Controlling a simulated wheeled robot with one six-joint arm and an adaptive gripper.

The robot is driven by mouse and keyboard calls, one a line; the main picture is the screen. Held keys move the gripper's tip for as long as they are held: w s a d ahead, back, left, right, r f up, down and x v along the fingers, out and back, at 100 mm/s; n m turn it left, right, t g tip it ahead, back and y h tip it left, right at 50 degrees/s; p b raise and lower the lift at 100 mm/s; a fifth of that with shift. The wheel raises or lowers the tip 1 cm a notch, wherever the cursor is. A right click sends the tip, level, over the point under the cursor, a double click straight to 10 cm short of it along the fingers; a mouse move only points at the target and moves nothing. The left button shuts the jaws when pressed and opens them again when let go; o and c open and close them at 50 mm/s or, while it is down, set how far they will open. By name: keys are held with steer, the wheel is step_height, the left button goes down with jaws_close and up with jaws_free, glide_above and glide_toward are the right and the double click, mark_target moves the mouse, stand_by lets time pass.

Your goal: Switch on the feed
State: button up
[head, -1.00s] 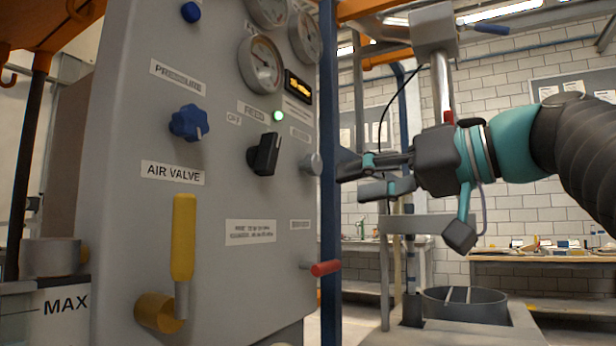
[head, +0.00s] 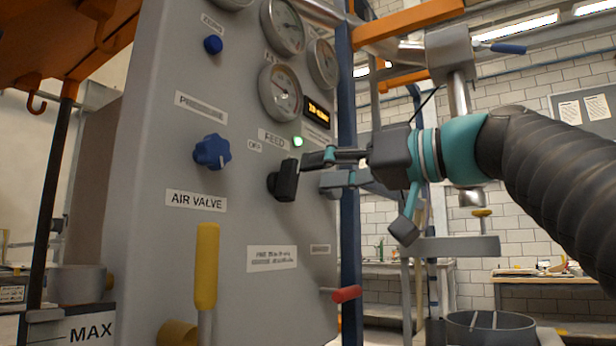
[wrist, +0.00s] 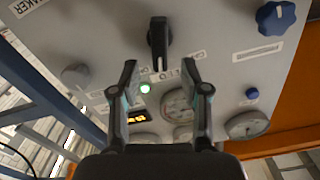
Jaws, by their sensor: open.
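The feed switch (head: 285,181) is a black rotary knob on the grey panel, below the FEED label (head: 273,138). It stands near upright, its top leaning slightly right in the head view. In the wrist view the knob (wrist: 158,36) is at top centre, with a pale mark at its lower end. A small label that seems to read OFF (head: 255,146) is at its upper left. A green lamp (head: 298,141) is lit above it. My gripper (head: 315,166) is open, just right of the knob.
A blue pressure knob (head: 212,152) and a yellow air valve handle (head: 206,265) are left of the switch. Gauges (head: 280,93) sit above. A red-tipped lever (head: 346,294) sticks out low right. A blue post (head: 349,230) stands by the panel's right edge.

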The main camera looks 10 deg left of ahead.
mark_target(296, 175)
steer(key=shift+p+x, duration=0.45)
steer(key=shift+x, duration=2.6)
